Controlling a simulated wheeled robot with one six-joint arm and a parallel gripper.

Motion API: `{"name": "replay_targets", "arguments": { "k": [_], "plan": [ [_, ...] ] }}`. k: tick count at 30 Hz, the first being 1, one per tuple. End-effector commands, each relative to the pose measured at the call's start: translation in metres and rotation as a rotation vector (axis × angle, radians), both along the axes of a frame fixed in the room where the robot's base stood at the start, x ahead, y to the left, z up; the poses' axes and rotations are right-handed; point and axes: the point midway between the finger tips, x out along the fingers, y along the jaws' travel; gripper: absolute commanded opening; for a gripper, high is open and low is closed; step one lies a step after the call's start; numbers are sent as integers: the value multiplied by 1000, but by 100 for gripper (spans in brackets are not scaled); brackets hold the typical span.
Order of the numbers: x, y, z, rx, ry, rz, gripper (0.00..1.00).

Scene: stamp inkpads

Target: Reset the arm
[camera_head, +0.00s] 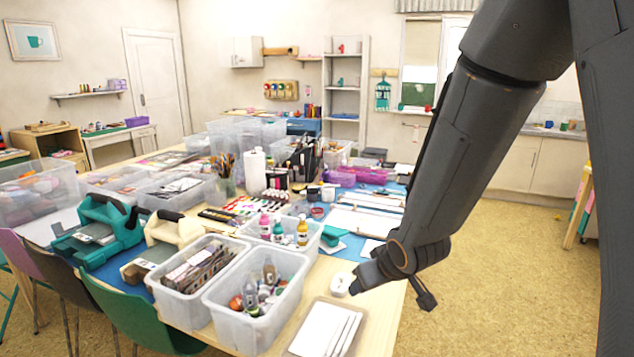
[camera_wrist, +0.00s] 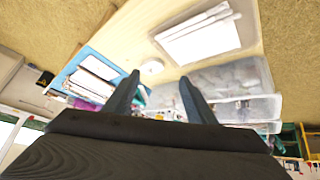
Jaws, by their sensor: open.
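My arm hangs down on the right of the head view, and my gripper (camera_head: 392,280) is over the table's front right corner. In the wrist view my gripper (camera_wrist: 158,88) shows two dark fingers spread apart with nothing between them. A small white round object (camera_head: 341,284) is on the table just left of the gripper; it also shows in the wrist view (camera_wrist: 152,67) beyond the fingertips. I cannot tell whether the gripper touches anything, but the fingers look empty. No inkpad can be made out for certain.
The long table (camera_head: 385,312) is crowded. Clear bins (camera_head: 257,323) with bottles stand left of my gripper, and a shallow tray (camera_head: 291,350) with white sheets lies at the front. Teal (camera_head: 97,249) and cream machines stand farther left. The floor (camera_head: 500,270) right of the table is open.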

Motion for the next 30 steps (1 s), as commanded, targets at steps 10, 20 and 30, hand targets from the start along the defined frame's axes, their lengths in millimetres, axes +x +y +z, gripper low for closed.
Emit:
{"name": "replay_targets", "arguments": {
  "k": [10, 20, 30],
  "plan": [
    [-119, -74, 22, 0, 346, -349, 51],
    [-173, -76, 12, -2, 540, -399, 51],
    [-178, -76, 10, -8, 563, -398, 39]
  ]
}}
